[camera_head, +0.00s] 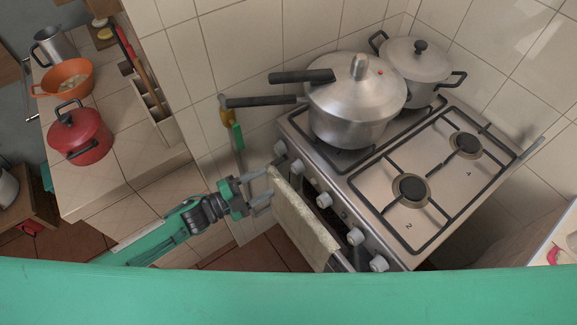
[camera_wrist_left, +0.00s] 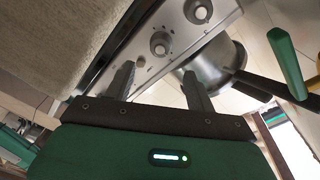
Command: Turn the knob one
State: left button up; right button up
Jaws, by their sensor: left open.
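The stove (camera_head: 440,190) has a row of pale round knobs along its front edge. The end knob (camera_head: 280,148) and its neighbour (camera_head: 297,167) are closest to my left gripper (camera_head: 266,184). Further knobs (camera_head: 323,200) run down to the right. My left gripper is open and empty, just in front of the panel and beside the towel. In the left wrist view, a knob (camera_wrist_left: 161,43) appears beyond and between the open fingers (camera_wrist_left: 158,78), apart from them, with another knob (camera_wrist_left: 198,11) above right. I cannot read which knob is one. My right gripper does not show.
A beige towel (camera_head: 302,220) hangs on the oven front. A green-handled tool (camera_head: 238,138) hangs on the wall. A red pot (camera_head: 80,137) sits on the left counter.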

aim_at(298, 167)
pick_arm(q)
jog(key=p+x, duration=0.1)
jog(key=x, duration=0.6)
jog(key=shift+w+d+r+p, duration=0.15)
jog(key=shift+d+p, duration=0.1)
jog(key=shift+p, duration=0.15)
jog(key=shift+w+d, duration=0.35)
jog(key=shift+d, duration=0.25)
